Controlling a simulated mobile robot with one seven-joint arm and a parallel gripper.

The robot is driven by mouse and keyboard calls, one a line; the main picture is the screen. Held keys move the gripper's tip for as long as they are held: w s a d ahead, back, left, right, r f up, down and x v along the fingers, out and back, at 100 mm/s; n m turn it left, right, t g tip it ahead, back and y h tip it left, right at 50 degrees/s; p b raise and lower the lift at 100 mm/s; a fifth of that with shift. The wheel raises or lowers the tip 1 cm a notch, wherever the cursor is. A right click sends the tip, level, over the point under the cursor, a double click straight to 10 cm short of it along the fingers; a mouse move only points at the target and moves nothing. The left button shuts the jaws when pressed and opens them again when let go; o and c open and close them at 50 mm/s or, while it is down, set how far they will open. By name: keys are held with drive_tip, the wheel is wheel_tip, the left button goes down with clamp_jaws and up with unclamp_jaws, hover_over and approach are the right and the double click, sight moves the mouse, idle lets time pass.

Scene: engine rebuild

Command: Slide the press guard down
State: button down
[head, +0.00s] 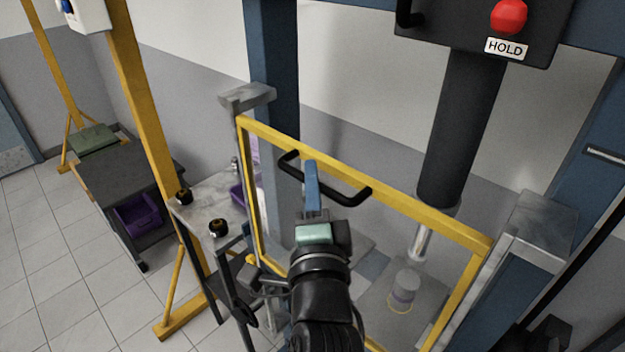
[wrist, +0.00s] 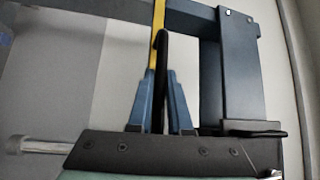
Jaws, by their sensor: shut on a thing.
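The press guard (head: 420,211) is a yellow frame around a clear panel, standing across the front of the press in the head view. Its black bar handle (head: 345,200) is on the top rail. My gripper (head: 311,168) reaches up to the handle from below, its blue fingers shut on the bar. In the wrist view, the black handle (wrist: 162,60) runs between the two blue fingers of my gripper (wrist: 161,85), with the yellow guard edge (wrist: 157,25) beyond it. My arm hides part of the guard's lower portion.
Behind the guard are the black press ram (head: 461,130) with its silver rod (head: 420,240) and a small grey cylinder (head: 405,288) on the bed. A control box (head: 470,30) with a red button and HOLD label is above. A dark cart (head: 115,170) stands left.

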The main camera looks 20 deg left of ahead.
wheel_tip(320, 180, down, 46)
drive_tip(key=b, duration=3.9)
drive_tip(key=shift+r, duration=0.1)
drive_tip(key=c, duration=0.8)
unclamp_jaws()
drive_tip(key=shift+c, duration=0.2)
drive_tip(key=shift+r, duration=0.1)
drive_tip(key=shift+s, duration=0.1)
drive_tip(key=b+v, duration=0.3)
drive_tip(key=v, duration=1)
drive_tip(key=shift+a+r, duration=0.1)
